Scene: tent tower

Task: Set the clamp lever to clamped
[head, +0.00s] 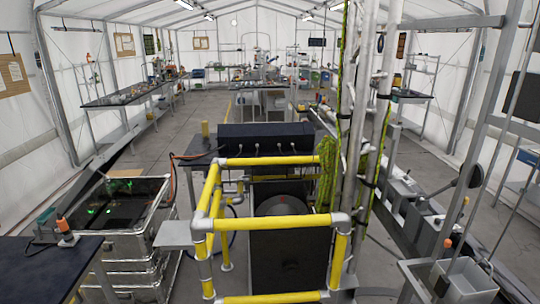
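I cannot make out the clamp lever for certain in the head view. A dark rounded part on a thin arm (469,176) stands out at the right, and a small orange knob (448,243) shows below it; I cannot tell whether either belongs to a clamp. Neither of my grippers shows in this view.
A yellow pipe railing (284,220) with grey joints stands close in front, around a dark panel. Upright poles (362,130) with green-yellow rope rise right of it. Metal crates (130,240) and a dark table (45,268) fill the lower left. Grey floor is open further back.

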